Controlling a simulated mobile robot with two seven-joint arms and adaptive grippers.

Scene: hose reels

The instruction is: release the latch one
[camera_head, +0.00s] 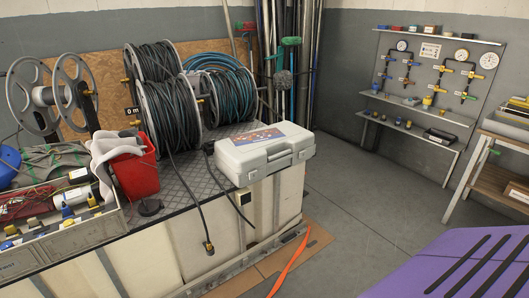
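A light grey plastic case (262,153) with a printed label on its lid lies shut near the right end of the workbench. A handle and clasp-like parts show on its front side (279,167); they are too small to tell which is latch one or whether any latch is undone. Neither of my grippers is in view.
Hose reels with black hose (171,116) and blue-green hose (229,93) stand behind the case. A red bin (136,172) and a tool crate (62,236) are at the left. A black hose hangs over the bench front. An orange strip (288,265) lies on the floor.

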